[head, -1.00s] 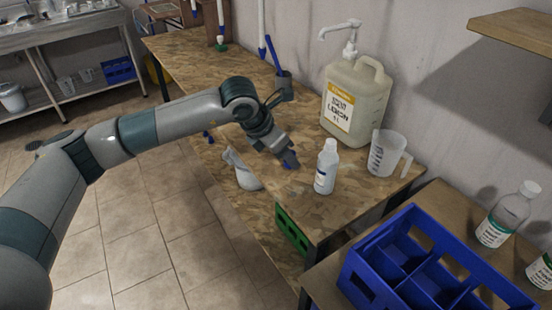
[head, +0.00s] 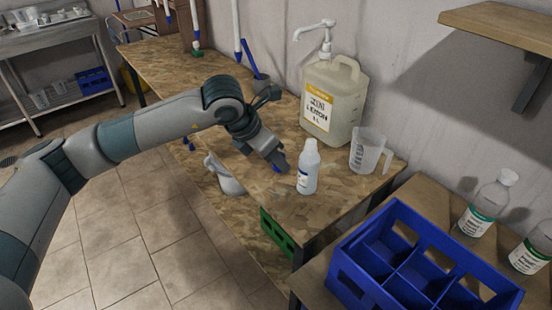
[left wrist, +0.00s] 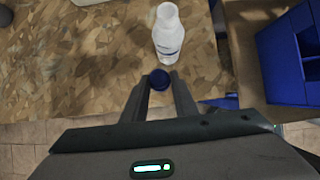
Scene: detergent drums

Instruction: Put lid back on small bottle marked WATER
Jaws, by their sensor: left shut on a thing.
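A small white bottle (head: 308,170) stands upright on the wooden worktop near its front corner. Its label is too small to read. My right gripper is in neither view.
A large pump jug marked LEMON (head: 333,98) and a clear measuring jug (head: 367,153) stand behind the bottle. A blue crate (head: 352,273) and clear bottles (head: 480,212) occupy the right-hand table.

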